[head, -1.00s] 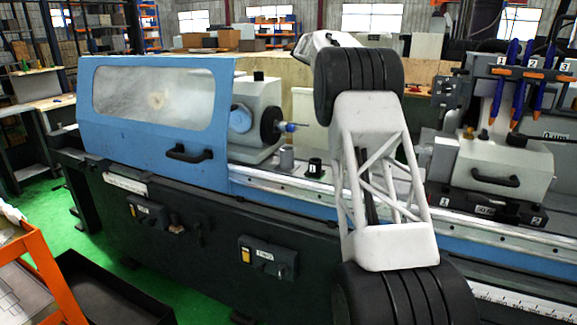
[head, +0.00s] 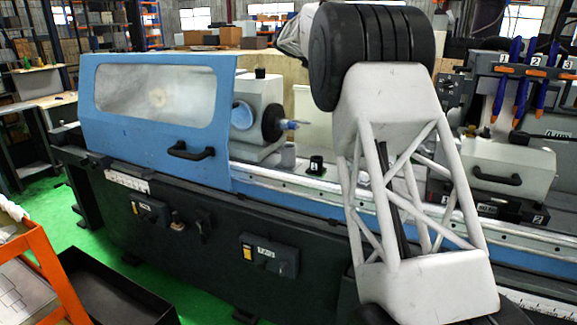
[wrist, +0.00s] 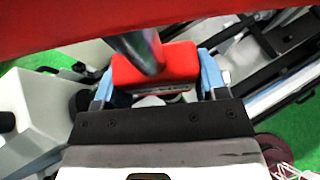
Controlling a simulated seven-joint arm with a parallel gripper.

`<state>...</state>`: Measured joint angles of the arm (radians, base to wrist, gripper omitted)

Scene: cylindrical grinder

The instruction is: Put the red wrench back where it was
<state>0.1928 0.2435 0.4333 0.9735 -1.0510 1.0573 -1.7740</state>
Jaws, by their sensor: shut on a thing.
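My gripper (wrist: 160,88) shows in the wrist view with its two blue fingers either side of a red block. It is shut on this block, which seems to be part of the red wrench (wrist: 180,62). A grey metal shaft rises from the block towards a wide red bar across the top of the view; the bar's full shape is cut off. In the head view neither my gripper nor the red wrench can be seen; my arm covers the middle right.
The grinder's blue door (head: 160,118) is at left. A rack (head: 535,72) with several blue-handled tools and numbered labels is at upper right. An orange-framed cart (head: 50,270) stands at lower left.

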